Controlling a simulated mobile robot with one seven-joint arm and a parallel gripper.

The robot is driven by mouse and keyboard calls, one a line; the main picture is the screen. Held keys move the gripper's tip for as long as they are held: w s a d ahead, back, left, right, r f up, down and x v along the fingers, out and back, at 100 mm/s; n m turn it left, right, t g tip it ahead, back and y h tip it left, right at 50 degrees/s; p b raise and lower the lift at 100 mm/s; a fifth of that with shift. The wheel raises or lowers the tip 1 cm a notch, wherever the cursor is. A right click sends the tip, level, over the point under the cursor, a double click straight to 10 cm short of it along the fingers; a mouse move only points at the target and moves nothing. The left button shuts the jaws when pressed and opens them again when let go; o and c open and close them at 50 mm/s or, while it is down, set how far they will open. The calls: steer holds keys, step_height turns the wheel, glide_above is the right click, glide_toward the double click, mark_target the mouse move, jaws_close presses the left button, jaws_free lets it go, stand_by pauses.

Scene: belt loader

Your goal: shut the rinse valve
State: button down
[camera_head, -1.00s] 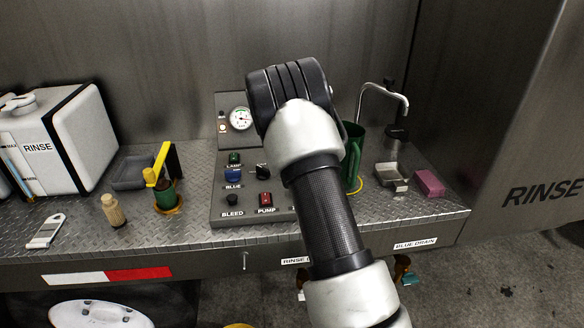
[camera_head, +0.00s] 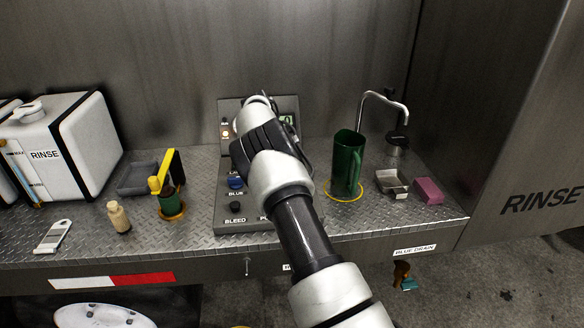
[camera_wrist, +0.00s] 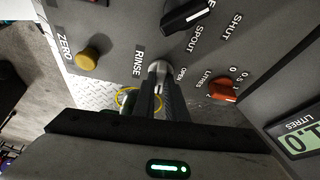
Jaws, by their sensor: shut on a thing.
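In the wrist view, the grey metal rinse valve handle (camera_wrist: 160,68) sits on the panel beside the word RINSE. My gripper (camera_wrist: 160,86) is shut on it, with its dark fingers covering much of the handle. An OPEN label is close to the handle's right; I cannot tell which way the handle points. In the head view, the control panel (camera_head: 223,219) stands on the counter, and my arm hides the gripper and the valve.
Near the valve are a black spout knob (camera_wrist: 186,16), a red litres knob (camera_wrist: 222,90), a yellow zero button (camera_wrist: 87,58) and a litres display (camera_wrist: 298,139) reading 1.0. A green jug (camera_head: 346,165) stands right of my arm. A white rinse tank (camera_head: 60,160) stands left.

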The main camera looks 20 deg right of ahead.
steer(key=shift+m+p, duration=0.3)
steer(key=shift+m, duration=0.3)
steer(key=shift+g, duration=0.3)
steer(key=c, duration=1.8)
jaws_free()
steer(key=shift+r, duration=0.15)
